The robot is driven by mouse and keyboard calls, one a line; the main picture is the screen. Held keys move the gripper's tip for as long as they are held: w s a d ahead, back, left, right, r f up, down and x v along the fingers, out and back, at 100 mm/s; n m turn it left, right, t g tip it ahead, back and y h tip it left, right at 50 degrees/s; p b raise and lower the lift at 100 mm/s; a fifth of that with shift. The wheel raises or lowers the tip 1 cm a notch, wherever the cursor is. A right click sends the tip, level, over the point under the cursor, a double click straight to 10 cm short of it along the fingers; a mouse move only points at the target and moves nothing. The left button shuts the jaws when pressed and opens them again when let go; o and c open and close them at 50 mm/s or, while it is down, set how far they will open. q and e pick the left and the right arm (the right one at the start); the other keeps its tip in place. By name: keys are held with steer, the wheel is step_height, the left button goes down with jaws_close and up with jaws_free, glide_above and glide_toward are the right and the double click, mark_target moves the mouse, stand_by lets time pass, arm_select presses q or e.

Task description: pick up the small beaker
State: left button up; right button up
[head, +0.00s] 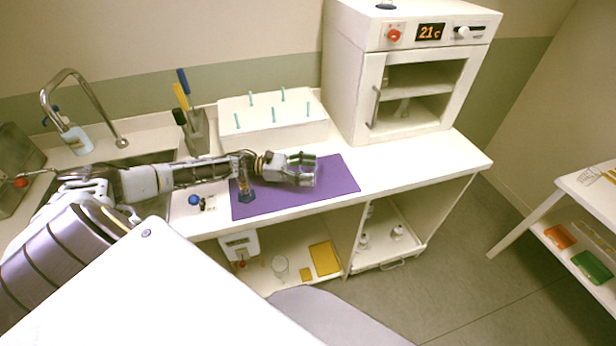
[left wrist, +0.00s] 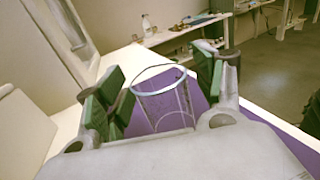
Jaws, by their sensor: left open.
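The small beaker (left wrist: 167,103) is a clear empty glass that stands upright on the purple mat (head: 345,185). In the left wrist view it is between the green-padded fingers of my left gripper (left wrist: 155,95), which are apart. In the head view the left gripper (head: 305,168) reaches over the mat from the left, with the beaker faint and partly hidden at its fingers. I cannot tell whether any finger touches the glass. My right gripper is not in view.
A narrow vessel with amber contents (head: 245,188) stands on the mat under my left forearm. Behind are a white pegged block (head: 270,130) and a white oven (head: 350,85). A sink with a tap (head: 85,95) is at left. The counter right of the mat is clear.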

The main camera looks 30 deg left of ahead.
arm_select(q)
steer(key=shift+c, duration=0.2)
steer(key=c, duration=1.1)
steer(key=shift+r, duration=0.15)
steer(key=shift+r, duration=4.85)
